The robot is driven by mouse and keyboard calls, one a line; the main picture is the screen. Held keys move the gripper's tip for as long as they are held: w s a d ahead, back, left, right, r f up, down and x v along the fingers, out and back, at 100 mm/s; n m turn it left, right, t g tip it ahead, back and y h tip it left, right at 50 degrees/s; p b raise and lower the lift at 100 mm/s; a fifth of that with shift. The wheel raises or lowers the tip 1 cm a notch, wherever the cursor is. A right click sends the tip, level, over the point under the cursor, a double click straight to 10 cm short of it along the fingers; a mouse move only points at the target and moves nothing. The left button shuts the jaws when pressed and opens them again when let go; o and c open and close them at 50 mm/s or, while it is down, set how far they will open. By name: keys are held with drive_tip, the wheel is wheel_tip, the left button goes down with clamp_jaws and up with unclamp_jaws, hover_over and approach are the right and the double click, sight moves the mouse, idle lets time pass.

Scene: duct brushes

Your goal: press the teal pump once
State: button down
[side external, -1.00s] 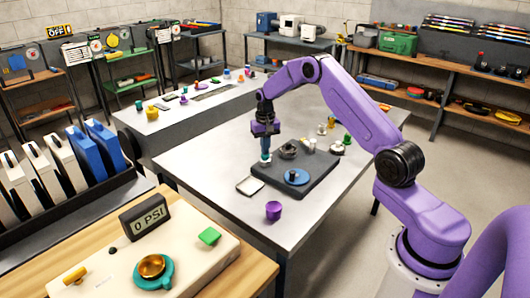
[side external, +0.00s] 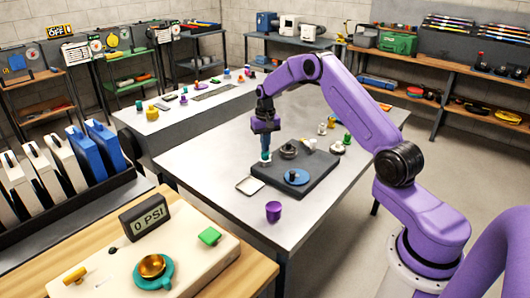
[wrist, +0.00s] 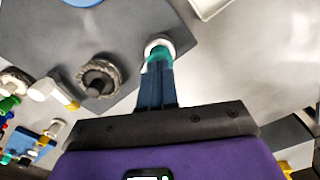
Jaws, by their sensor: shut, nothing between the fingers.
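The teal pump (side external: 265,155) is a small teal piece on a white round base at the left corner of a dark grey pad (side external: 300,183) on the grey table. It also shows in the wrist view (wrist: 160,52), just past my fingertips. My gripper (side external: 265,149) points straight down over it with its dark blue fingers together and nothing between them. In the wrist view the fingertips (wrist: 157,70) overlap the teal top and hide part of it. I cannot tell whether they touch it.
On the pad are a dark ring-shaped part (side external: 288,152) and a blue disc (side external: 296,177). A pale tray (side external: 249,185) and a purple cup (side external: 273,211) stand nearby. Small bottles cluster behind the pad.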

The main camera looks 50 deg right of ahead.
drive_tip(key=shift+r, duration=3)
